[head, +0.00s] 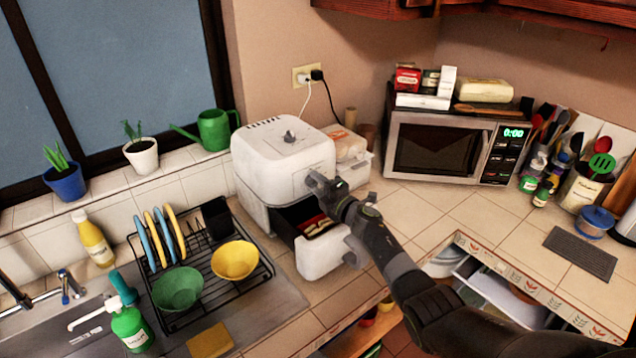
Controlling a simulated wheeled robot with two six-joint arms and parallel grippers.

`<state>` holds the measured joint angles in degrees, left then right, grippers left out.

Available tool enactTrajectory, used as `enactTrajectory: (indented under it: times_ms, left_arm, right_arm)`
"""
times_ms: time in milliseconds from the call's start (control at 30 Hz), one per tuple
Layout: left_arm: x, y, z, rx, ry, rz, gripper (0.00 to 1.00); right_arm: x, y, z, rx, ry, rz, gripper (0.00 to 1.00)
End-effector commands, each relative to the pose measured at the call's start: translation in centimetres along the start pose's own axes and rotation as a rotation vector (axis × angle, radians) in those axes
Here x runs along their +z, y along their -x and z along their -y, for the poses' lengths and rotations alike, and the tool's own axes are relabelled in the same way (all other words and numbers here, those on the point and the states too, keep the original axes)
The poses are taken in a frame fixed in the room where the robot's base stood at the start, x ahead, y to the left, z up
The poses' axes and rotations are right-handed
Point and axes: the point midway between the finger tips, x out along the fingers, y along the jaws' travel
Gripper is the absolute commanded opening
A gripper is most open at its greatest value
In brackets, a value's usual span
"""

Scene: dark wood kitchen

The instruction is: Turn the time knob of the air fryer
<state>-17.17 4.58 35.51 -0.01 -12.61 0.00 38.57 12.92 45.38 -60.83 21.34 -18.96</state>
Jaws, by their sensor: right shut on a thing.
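The white air fryer (262,165) stands on the tiled counter near the corner. Its drawer (318,262) is pulled out, with some food (317,224) inside. A small dark knob (289,136) sits on its top. My right gripper (318,182) reaches in from the lower right and is at the upper front face of the fryer, above the open drawer. It is shut on the time knob there, which the fingers mostly hide. My left gripper is out of view.
A dish rack (205,295) with bowls and plates stands left of the fryer, by the sink. A microwave (440,150) stands to the right. A white container (352,160) is close behind the fryer. Counter tiles (440,208) right of my arm are clear.

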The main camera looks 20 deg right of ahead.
Motion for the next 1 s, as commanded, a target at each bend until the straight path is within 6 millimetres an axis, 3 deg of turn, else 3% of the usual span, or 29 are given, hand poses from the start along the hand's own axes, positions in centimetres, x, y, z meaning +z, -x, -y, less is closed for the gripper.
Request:
enactTrajectory:
  times_ms: [700,733,867,1000]
  left_arm:
    - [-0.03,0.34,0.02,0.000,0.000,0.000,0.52]
    - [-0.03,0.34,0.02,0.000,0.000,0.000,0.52]
    - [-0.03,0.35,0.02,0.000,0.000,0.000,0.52]
    - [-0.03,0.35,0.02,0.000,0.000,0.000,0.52]
  right_arm:
    - [0.00,0.02,0.08,-0.001,-0.071,0.000,0.15]
    - [0.00,0.02,0.08,-0.001,-0.071,0.000,0.42]
    - [-0.01,0.01,0.07,-0.001,-0.070,0.000,0.59]
    - [-0.01,0.01,0.05,-0.001,-0.070,0.000,0.60]
